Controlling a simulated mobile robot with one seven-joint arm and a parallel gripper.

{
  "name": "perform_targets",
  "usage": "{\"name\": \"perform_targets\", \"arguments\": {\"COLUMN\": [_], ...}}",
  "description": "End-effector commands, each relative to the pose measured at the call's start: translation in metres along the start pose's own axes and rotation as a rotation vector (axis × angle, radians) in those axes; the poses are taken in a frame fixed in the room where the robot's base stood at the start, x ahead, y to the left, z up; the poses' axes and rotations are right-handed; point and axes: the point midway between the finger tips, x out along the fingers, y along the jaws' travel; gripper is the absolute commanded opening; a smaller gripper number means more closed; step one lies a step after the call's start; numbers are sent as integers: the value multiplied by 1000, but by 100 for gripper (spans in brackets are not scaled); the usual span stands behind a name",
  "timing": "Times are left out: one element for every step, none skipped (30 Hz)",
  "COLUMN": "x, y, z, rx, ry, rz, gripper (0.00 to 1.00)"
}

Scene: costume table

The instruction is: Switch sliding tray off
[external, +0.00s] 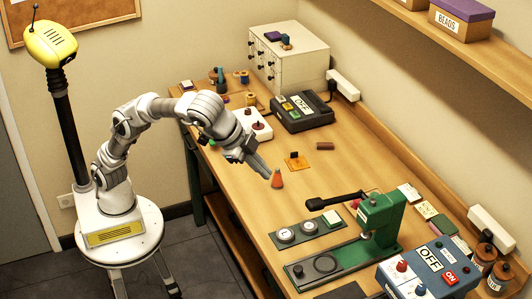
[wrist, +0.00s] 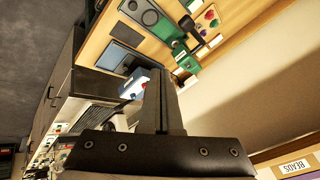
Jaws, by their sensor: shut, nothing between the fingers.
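No part in view is labelled as a sliding tray, so I cannot tell which device it is. A blue control box (external: 432,262) at the front right has an "OFF" label, a red "ON" label and a red knob. A dark device (external: 302,112) at the back also carries an "OFF" label and small coloured parts. My gripper (external: 266,174) is over the middle of the table, shut and empty, apart from both boxes. Its tips appear close beside a small orange-red cone (external: 277,180); contact is unclear. In the wrist view the shut fingers (wrist: 160,85) point toward the bench.
A green press (external: 382,222) with a black handle stands right of my gripper. A panel with round dials (external: 285,235) lies before it. A white drawer cabinet (external: 288,58) stands at the back. A shelf (external: 440,40) overhangs the far side. The table's middle is mostly clear.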

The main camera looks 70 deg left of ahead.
Motion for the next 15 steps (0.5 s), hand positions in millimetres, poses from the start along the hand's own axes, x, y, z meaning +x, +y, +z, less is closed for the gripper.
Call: {"name": "perform_targets", "arguments": {"x": [-5, -6, -8, -9, -7, 1, 4, 8, 12, 15, 18, 24, 30, 35, 42], "y": [22, 33, 49, 60, 67, 63, 64, 65, 67, 68, 69, 72, 74, 76, 79], "z": [-9, -13, -17, -20, -20, -16, -14, -12, -10, -8, -7, -4, -1, 1, 5], "rx": [36, 53, 76, 93, 101, 93, 92, 91, 91, 91, 91, 91, 93, 92, 92], "ry": [12, 18, 27, 35, 38, 35, 35, 34, 34, 34, 35, 32, 33, 33, 32], "rz": [1, 1, 0, -1, -3, -5, -5, -5, -5, -4, -4, -4, -4, -4, -4], "gripper": [0, 0, 0, 0, 0, 0, 0, 0, 0, 0, 0, 0, 0, 0, 0]}}
